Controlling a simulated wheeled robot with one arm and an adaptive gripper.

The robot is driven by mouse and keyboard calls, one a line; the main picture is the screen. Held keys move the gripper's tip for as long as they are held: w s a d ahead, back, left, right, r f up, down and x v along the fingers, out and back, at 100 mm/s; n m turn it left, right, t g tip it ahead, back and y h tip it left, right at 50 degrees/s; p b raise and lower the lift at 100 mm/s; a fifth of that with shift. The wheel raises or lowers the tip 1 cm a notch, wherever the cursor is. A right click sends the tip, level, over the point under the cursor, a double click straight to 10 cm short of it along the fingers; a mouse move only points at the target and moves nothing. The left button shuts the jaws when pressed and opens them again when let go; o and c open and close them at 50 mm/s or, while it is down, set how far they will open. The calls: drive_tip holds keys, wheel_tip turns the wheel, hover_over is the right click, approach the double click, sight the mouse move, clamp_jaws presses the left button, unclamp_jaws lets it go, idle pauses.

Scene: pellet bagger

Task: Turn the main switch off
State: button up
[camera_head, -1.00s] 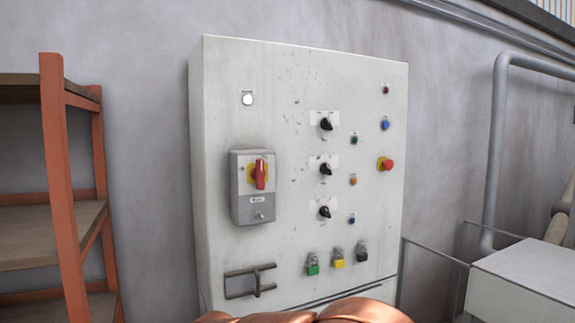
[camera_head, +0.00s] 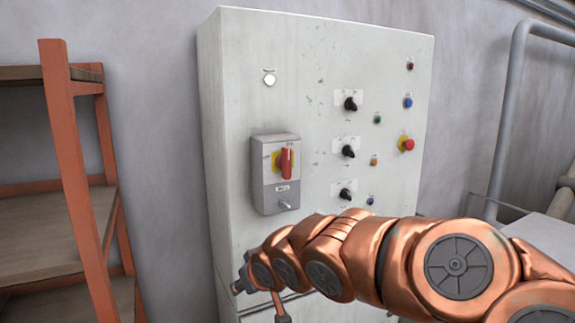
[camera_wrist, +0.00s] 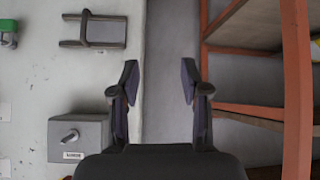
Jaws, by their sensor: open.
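The main switch is a red handle (camera_head: 287,163) on a yellow plate, on the front of a grey box (camera_head: 268,200) on the control cabinet. The handle stands upright. A small key-like knob and a label sit below it. In the head view the end of my arm is below the box, apart from the handle.
The pale cabinet (camera_head: 300,60) carries black rotary knobs (camera_head: 348,151), small buttons and a red stop button (camera_head: 407,145) to the right. A bracket handle (camera_wrist: 95,30) sticks out of it. An orange-framed shelf (camera_head: 75,180) stands to the left, with a wall gap between.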

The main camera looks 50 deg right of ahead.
drive_tip(key=w+d+r+m+t+h+p, duration=0.1)
drive_tip(key=d+r+t, duration=0.1)
drive_tip(key=d+r, duration=0.4)
drive_tip(key=w+d+r+t+h+p, duration=0.1)
drive_tip(key=d+r+t+p, duration=0.2)
drive_tip(key=r, duration=0.5)
drive_tip(key=m+t+h, duration=0.1)
drive_tip(key=t, duration=0.2)
approach(289, 156)
drive_tip(key=w, duration=0.2)
drive_tip(key=x, duration=0.1)
drive_tip(key=b+x, duration=0.1)
drive_tip(key=x, duration=0.1)
drive_tip(key=shift+d+f+b, duration=0.2)
drive_tip(key=shift+f+b, duration=0.05)
drive_tip(key=shift+b, duration=0.05)
drive_tip(key=b+x, duration=0.1)
drive_tip(key=x, duration=0.2)
drive_tip(key=shift+w, duration=0.15)
drive_tip(key=shift+w+d+r+b, duration=0.2)
drive_tip(key=shift+w+d+b, duration=0.15)
drive_tip(key=shift+w, duration=0.55)
drive_tip(key=shift+c, duration=0.3)
clamp_jaws()
